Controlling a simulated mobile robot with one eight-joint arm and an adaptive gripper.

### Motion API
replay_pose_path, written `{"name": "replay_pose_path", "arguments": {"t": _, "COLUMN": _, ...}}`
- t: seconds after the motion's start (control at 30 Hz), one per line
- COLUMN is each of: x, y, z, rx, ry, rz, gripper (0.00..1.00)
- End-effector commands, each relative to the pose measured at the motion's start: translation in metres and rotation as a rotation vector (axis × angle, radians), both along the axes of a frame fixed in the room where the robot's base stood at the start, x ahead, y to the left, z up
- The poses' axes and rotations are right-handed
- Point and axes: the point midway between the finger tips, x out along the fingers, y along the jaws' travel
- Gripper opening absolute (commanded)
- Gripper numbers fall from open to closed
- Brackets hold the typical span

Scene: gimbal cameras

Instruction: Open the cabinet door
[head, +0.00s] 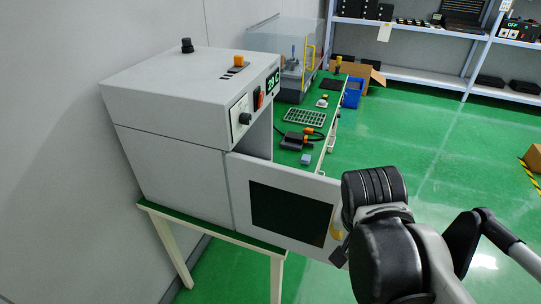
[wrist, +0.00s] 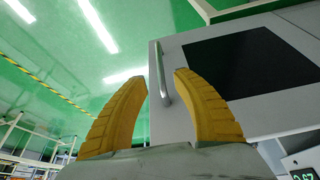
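The grey cabinet (head: 172,165) stands at the left in the head view, with a control box on top. Its door (head: 240,195), grey with a dark window, stands swung out from the cabinet front, with a gap behind its top edge. In the wrist view the door (wrist: 170,50) fills the right side. Its silver bar handle (wrist: 161,72) shows between the yellow fingertips of my gripper (wrist: 160,76). The fingers are apart, with room on both sides of the handle. In the head view my gripper (head: 337,235) is at the door's free edge, partly hidden by my wrist.
A green workbench (head: 318,120) with tools and a blue bin (head: 353,92) lies behind the door. The cabinet rests on a green-topped table (head: 215,232). Shelves (head: 420,77) stand at the back. The green floor at the right is mostly clear.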

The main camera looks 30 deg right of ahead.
Motion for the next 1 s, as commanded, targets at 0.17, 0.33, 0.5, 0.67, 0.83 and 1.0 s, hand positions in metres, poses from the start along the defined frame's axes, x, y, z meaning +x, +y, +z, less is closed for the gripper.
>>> {"name": "replay_pose_path", "arguments": {"t": 0.17, "x": -0.003, "y": 0.006, "z": 0.017, "rx": 0.000, "ry": 0.001, "rz": 0.002, "gripper": 0.34}}
{"name": "replay_pose_path", "arguments": {"t": 0.33, "x": -0.005, "y": 0.008, "z": 0.023, "rx": -0.001, "ry": 0.001, "rz": 0.001, "gripper": 0.34}}
{"name": "replay_pose_path", "arguments": {"t": 0.5, "x": -0.005, "y": 0.008, "z": 0.023, "rx": 0.000, "ry": 0.001, "rz": 0.000, "gripper": 0.34}}
{"name": "replay_pose_path", "arguments": {"t": 0.67, "x": -0.005, "y": 0.008, "z": 0.023, "rx": 0.000, "ry": 0.000, "rz": 0.001, "gripper": 0.34}}
{"name": "replay_pose_path", "arguments": {"t": 0.83, "x": -0.005, "y": 0.008, "z": 0.023, "rx": 0.000, "ry": 0.000, "rz": 0.001, "gripper": 0.34}}
{"name": "replay_pose_path", "arguments": {"t": 1.0, "x": 0.003, "y": 0.012, "z": 0.021, "rx": -0.003, "ry": -0.005, "rz": 0.040, "gripper": 0.34}}
